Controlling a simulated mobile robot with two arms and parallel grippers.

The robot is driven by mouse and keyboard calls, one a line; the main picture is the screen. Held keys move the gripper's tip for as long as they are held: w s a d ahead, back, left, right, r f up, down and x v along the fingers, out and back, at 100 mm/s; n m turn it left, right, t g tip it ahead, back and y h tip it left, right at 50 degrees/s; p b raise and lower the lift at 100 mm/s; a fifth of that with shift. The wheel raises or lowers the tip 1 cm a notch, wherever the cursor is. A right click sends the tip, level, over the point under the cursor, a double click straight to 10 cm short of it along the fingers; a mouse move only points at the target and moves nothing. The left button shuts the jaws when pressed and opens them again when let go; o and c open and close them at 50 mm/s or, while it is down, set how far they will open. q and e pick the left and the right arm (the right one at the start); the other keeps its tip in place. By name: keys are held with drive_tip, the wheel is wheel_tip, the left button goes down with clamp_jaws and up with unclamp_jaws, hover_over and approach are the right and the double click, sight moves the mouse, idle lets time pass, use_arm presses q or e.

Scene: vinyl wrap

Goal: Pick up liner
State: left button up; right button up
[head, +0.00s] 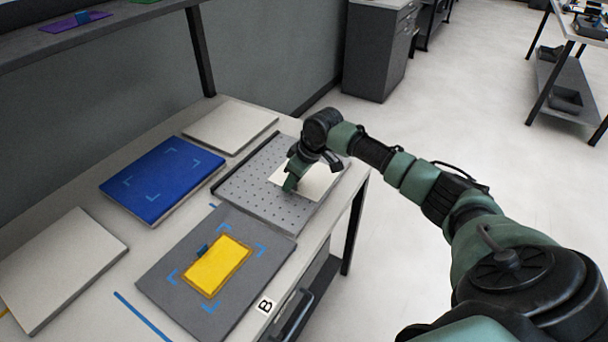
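A cream, flat sheet (316,182), which looks like the liner, lies on the grey perforated board (247,190) near the table's right end. My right gripper (311,173) is over the sheet and hides part of its left and far side. Its fingers look spread apart, with the sheet showing between them. I cannot tell whether a fingertip touches the sheet. A yellow rectangular piece (217,265) with a brown border and a small blue tab lies on a dark grey mat (165,281) with blue corner marks. My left gripper is not in view.
A blue pad (163,179) with corner marks, a pale panel (229,126) and another pale panel (60,268) lie on the table. A shelf (100,32) overhangs the back left. A label B (265,306) sits at the front edge.

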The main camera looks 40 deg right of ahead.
clamp_jaws()
idle(1.4)
